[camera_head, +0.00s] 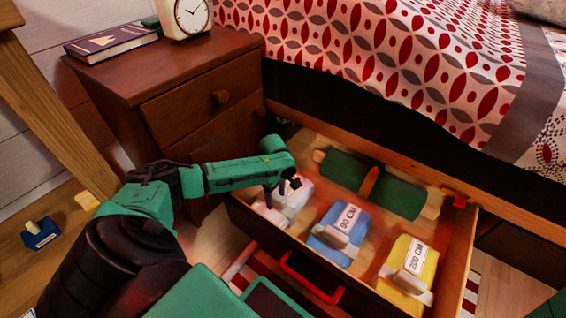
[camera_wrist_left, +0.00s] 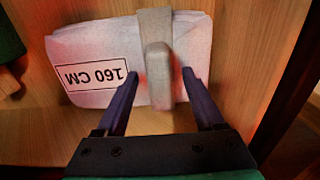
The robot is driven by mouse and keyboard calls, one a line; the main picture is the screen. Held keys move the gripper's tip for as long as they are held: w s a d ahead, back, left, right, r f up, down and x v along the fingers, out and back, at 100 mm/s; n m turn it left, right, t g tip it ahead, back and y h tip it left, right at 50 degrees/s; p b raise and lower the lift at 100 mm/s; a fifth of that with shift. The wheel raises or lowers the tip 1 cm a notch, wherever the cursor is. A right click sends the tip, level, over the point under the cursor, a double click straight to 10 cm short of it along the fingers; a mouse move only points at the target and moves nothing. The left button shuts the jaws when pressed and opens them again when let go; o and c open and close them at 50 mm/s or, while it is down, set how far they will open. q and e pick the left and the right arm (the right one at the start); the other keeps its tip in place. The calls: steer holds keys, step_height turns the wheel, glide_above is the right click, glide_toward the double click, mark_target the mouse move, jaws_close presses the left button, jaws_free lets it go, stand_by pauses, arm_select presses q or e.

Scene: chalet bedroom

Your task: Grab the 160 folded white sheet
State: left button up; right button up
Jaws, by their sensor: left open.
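The folded white sheet (camera_head: 293,203) lies in the open drawer under the bed, at the drawer's left end. In the left wrist view the white sheet (camera_wrist_left: 95,52) carries a "160 CM" label, upside down, and a beige strap with an upright handle tab (camera_wrist_left: 158,62). My left gripper (camera_head: 284,188) is over the sheet. In the left wrist view, the left gripper (camera_wrist_left: 160,74) is open, with one finger on each side of the tab; I cannot tell if they touch it. My right gripper is not in view.
The drawer (camera_head: 345,277) also holds a blue bundle (camera_head: 353,222), a yellow bundle labelled 200 CM (camera_head: 397,252) and a green roll (camera_head: 345,172). A wooden nightstand (camera_head: 120,75) with a book (camera_head: 110,42) and clock (camera_head: 190,15) stands behind my arm. The bed (camera_head: 400,60) overhangs the drawer's back.

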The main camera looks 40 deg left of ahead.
arm_select(q)
jaws_close()
stand_by(1.4)
